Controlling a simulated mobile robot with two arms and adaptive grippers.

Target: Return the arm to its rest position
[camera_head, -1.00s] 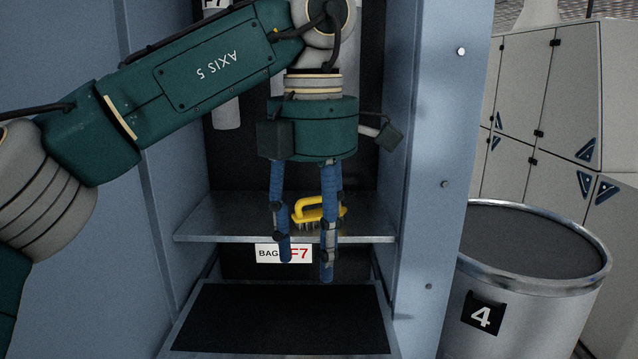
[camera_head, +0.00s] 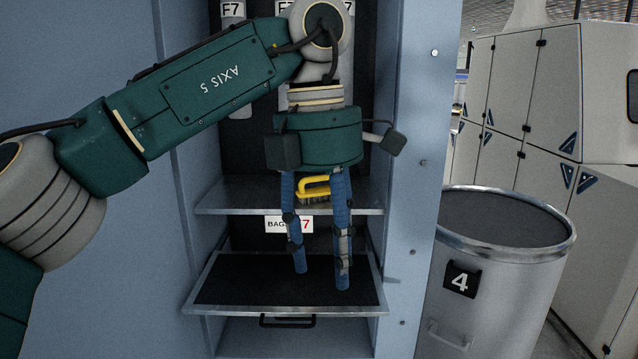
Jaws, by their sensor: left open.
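My left gripper (camera_head: 322,280) hangs fingers down in front of the blue cabinet. Its blue fingers are apart, with nothing between the tips. The left arm (camera_head: 215,80) comes in from the left, with the green link marked AXIS 5. Behind the fingers, a yellow-handled brush (camera_head: 314,187) sits on the metal shelf (camera_head: 230,198), partly hidden by a finger. My right gripper is not in view.
Below is a dark-lined drawer (camera_head: 235,280) with a black handle. A grey drum (camera_head: 490,285) marked 4 stands right of the cabinet. Grey machine panels (camera_head: 530,90) stand behind.

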